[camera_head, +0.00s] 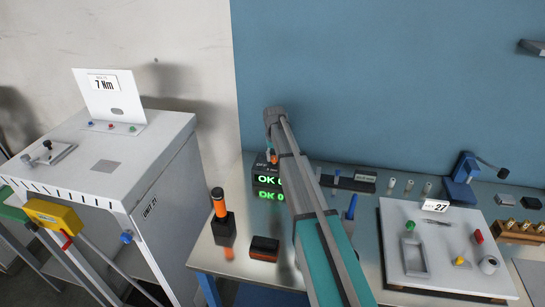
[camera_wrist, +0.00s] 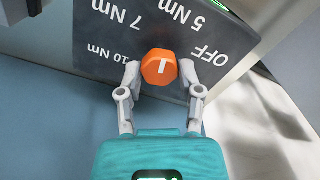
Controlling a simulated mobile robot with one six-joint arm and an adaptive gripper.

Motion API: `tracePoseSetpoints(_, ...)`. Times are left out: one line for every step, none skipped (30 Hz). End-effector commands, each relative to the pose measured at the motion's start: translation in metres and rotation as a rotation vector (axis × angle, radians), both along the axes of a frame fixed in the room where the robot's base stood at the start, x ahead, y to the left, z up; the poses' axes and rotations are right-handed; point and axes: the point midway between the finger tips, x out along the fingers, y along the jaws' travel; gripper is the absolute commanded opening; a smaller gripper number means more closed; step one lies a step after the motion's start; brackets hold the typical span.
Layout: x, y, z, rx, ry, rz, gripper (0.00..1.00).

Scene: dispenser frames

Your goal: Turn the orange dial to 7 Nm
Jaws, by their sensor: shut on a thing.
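The orange dial (camera_wrist: 158,67) sits on a dark panel (camera_wrist: 225,70) with white labels OFF, 5 Nm, 7 Nm and 10 Nm, upside down in the wrist view. A short white mark shows on the dial's face; I cannot tell for sure which label it points to. My gripper (camera_wrist: 159,72) has one finger on each side of the dial and is shut on it. In the head view, the dial (camera_head: 276,159) shows small beside my arm, above a dark box (camera_head: 264,181) with green "OK 0" digits, partly hidden by my arm.
A white card (camera_head: 104,84) reading 7 Nm stands on the white cabinet at left. An orange-handled tool (camera_head: 219,203) stands in a black holder, near a dark block (camera_head: 264,248). A white board (camera_head: 425,225) with parts lies at right; a blue wall rises behind.

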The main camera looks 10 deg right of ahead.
Motion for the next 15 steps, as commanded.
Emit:
tracePoseSetpoints(0.0048, 0.0006, 0.0003, 0.001, -0.01, 0.046, 0.0)
tracePoseSetpoints(0.0048, 0.0005, 0.0003, 0.001, -0.01, 0.074, 0.0)
tracePoseSetpoints(0.0048, 0.0004, 0.0003, 0.001, -0.01, 0.112, 0.0)
tracePoseSetpoints(0.0048, 0.0004, 0.0003, 0.001, -0.01, 0.141, 0.0)
tracePoseSetpoints(0.0047, 0.0004, 0.0003, 0.001, -0.01, 0.169, 0.0)
tracePoseSetpoints(0.0048, 0.0003, 0.0003, 0.001, -0.01, 0.207, 0.0)
tracePoseSetpoints(0.0047, 0.0003, 0.0003, 0.001, -0.01, 0.235, 0.0)
tracePoseSetpoints(0.0047, 0.0002, 0.0003, 0.001, -0.01, 0.264, 0.0)
tracePoseSetpoints(0.0047, 0.0001, 0.0003, 0.001, -0.01, 0.302, 0.0)
tracePoseSetpoints(0.0046, 0.0001, 0.0003, 0.001, -0.01, 0.33, 0.0)
tracePoseSetpoints(0.0046, 0.0, 0.0003, 0.0, -0.01, 0.358, 0.0)
tracePoseSetpoints(0.0046, 0.0, 0.0003, 0.0, -0.01, 0.396, 0.0)
tracePoseSetpoints(0.0046, -0.0001, 0.0003, 0.0, -0.01, 0.425, 0.0)
tracePoseSetpoints(0.0046, -0.0002, 0.0002, 0.0, -0.01, 0.452, 0.0)
tracePoseSetpoints(0.0045, -0.0002, 0.0002, 0.001, -0.01, 0.489, 0.0)
